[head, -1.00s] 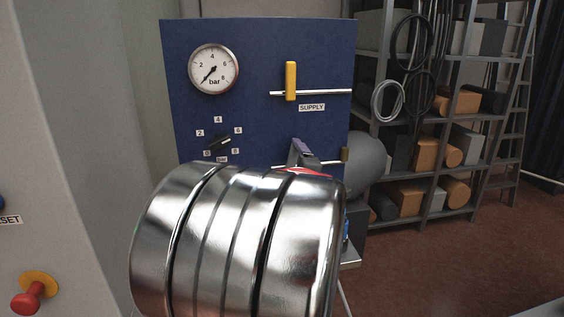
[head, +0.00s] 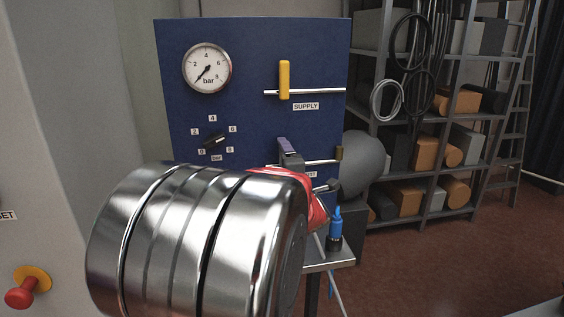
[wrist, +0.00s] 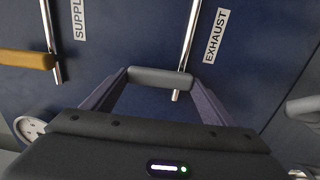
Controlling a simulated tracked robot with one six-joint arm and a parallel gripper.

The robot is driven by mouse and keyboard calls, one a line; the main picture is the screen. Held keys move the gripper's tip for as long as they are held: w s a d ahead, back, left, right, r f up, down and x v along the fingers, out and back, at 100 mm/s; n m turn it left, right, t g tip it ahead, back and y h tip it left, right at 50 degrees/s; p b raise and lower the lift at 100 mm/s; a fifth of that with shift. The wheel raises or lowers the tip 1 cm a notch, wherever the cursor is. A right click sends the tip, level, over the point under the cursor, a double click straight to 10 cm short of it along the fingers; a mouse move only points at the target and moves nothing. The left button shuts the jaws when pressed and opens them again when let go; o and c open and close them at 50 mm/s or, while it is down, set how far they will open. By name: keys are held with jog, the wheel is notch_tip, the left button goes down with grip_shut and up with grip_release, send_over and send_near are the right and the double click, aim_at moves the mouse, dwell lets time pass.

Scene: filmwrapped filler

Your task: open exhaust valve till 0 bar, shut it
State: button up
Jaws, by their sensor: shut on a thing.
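The exhaust valve's grey handle (wrist: 160,78) lies crosswise to its pipe beside the EXHAUST label (wrist: 215,36) in the wrist view. My gripper (wrist: 157,79) is shut on this handle, with a purple finger at each end of it. In the head view my gripper (head: 290,152) is at the lower right of the blue panel, and the handle is hidden there. The round gauge (head: 207,68) is at the panel's upper left. Its needle points down-left, at the low end of the scale, near 0.
The yellow supply handle (head: 284,79) stands crosswise to its pipe above. A black knob (head: 214,141) with a bar scale sits under the gauge. A small table (head: 333,259) holds a blue-topped item (head: 336,225). Shelving (head: 440,120) stands at right. A red button (head: 20,298) is at lower left.

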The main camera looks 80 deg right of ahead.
jog(key=shift+w+f, duration=0.15)
jog(key=shift+f, duration=0.1)
jog(key=o, duration=1.5)
jog(key=shift+r, duration=0.1)
jog(key=shift+r, duration=0.1)
jog(key=v, duration=1.4)
jog(key=shift+d, duration=0.1)
